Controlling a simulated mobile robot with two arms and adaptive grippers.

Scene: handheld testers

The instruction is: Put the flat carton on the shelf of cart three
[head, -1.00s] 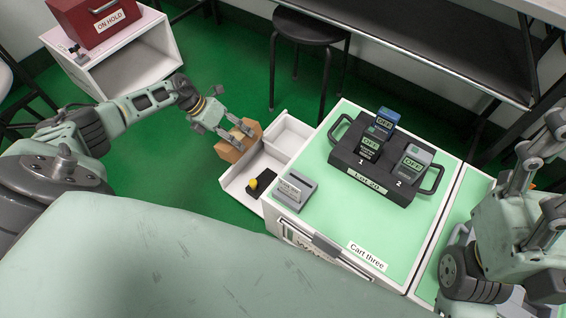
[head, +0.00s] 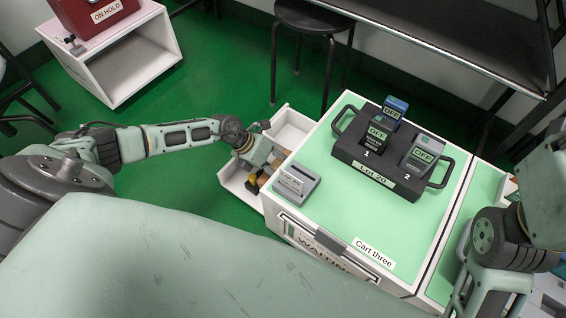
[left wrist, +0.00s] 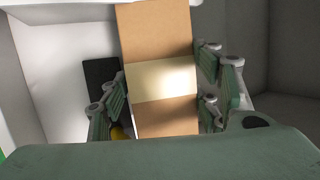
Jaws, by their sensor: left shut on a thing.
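The flat brown carton (left wrist: 160,35) with a pale tape band stands between the finger pads of my left gripper (left wrist: 165,100), which is shut on it. In the head view my left gripper (head: 262,160) reaches over the white side shelf (head: 238,190) of cart three (head: 335,228). There the fingers and the cart's edge hide most of the carton. I cannot tell whether the carton touches the shelf floor. My right arm is at the right edge, but its fingertips are not in view.
A black block with a yellow knob (head: 252,183) sits on the shelf beside the carton. A small grey sign stand (head: 297,183) is on the cart top close to my left gripper. A black tester tray (head: 385,165) sits further right. A black stool (head: 313,18) stands behind.

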